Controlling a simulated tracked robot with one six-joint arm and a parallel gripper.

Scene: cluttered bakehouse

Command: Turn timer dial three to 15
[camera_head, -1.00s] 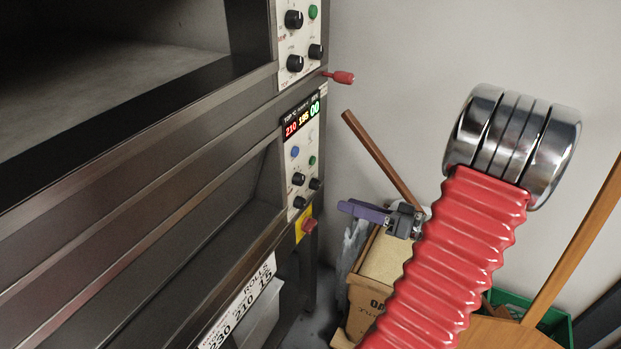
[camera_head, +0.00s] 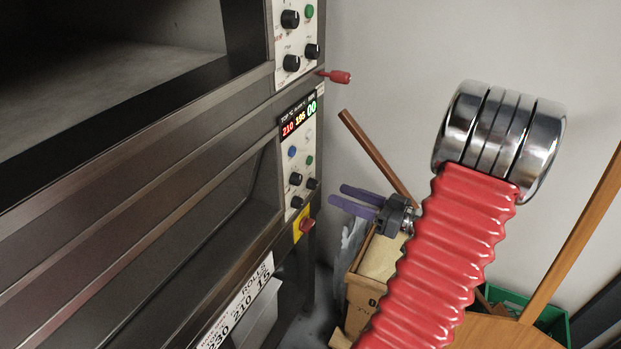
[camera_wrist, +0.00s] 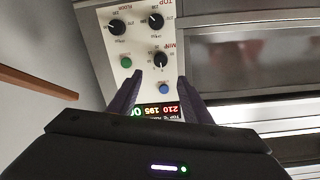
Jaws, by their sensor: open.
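The lower oven panel (camera_head: 300,165) has a display (camera_head: 298,118) reading red 210, yellow 195 and green 00. The black dial marked MIN (camera_wrist: 158,60) shows in the wrist view between the blue button (camera_wrist: 163,88) and the TOP dial (camera_wrist: 155,21). It also shows in the head view (camera_head: 296,179). Its exact setting is too small to read. My gripper (camera_head: 338,194) has purple fingers apart and empty, to the right of the panel. In the wrist view the fingertips (camera_wrist: 160,78) spread to both sides of the MIN dial's line, apart from it.
The FLOOR dial (camera_wrist: 117,27) and green button (camera_wrist: 126,62) sit close beside the MIN dial. A red switch on a yellow plate (camera_head: 306,225) is below the panel. A red handle (camera_head: 339,76) sticks out above. A cardboard box (camera_head: 362,290) stands under my gripper.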

